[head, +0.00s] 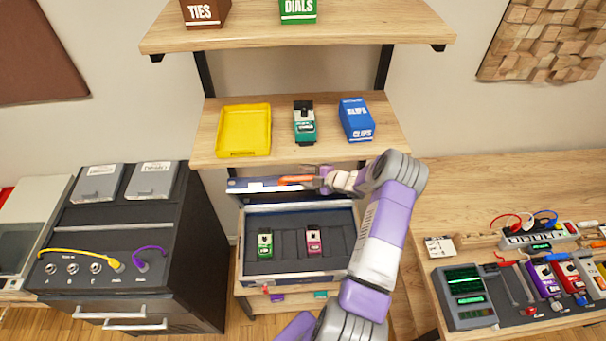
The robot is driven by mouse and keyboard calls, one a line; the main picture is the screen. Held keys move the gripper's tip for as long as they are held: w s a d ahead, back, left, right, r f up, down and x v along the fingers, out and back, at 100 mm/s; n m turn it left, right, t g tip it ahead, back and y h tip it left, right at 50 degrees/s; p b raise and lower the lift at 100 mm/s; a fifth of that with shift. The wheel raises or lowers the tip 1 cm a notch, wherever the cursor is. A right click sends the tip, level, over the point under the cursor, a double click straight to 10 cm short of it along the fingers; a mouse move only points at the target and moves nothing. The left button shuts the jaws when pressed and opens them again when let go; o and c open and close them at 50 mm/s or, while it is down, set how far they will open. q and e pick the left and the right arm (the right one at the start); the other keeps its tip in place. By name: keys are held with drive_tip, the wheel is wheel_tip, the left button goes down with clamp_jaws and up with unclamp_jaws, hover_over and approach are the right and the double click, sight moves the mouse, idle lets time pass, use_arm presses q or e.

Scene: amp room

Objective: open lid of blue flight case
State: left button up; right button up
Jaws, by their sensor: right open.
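The blue flight case (350,215) stands on a low wooden stand in the middle of the head view. Its lid (255,186) is raised along the back edge, under the wall shelf. The grey foam inside is exposed, with a green pedal (265,244) and a pink pedal (313,240) in it. My right arm reaches over the case's right side. My right gripper (308,177) is open at the raised lid, by an orange piece (296,180); I cannot tell whether they touch. My left gripper is not in view.
The wall shelf (205,150) just above the lid holds a yellow tray (243,130), a teal pedal (304,121) and a blue clips box (356,119). A black cabinet (195,245) stands left. A wooden bench (480,190) with pedals and cables stands right.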

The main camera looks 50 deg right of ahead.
drive_tip(key=v, duration=0.5)
drive_tip(key=shift+s+d+r, duration=0.1)
drive_tip(key=shift+s+r, duration=0.2)
drive_tip(key=s+d+r+p, duration=0.3)
drive_tip(key=s+r+p, duration=0.2)
drive_tip(key=r+p, duration=0.1)
drive_tip(key=shift+d, duration=0.35)
idle(0.4)
drive_tip(key=shift+p, duration=0.35)
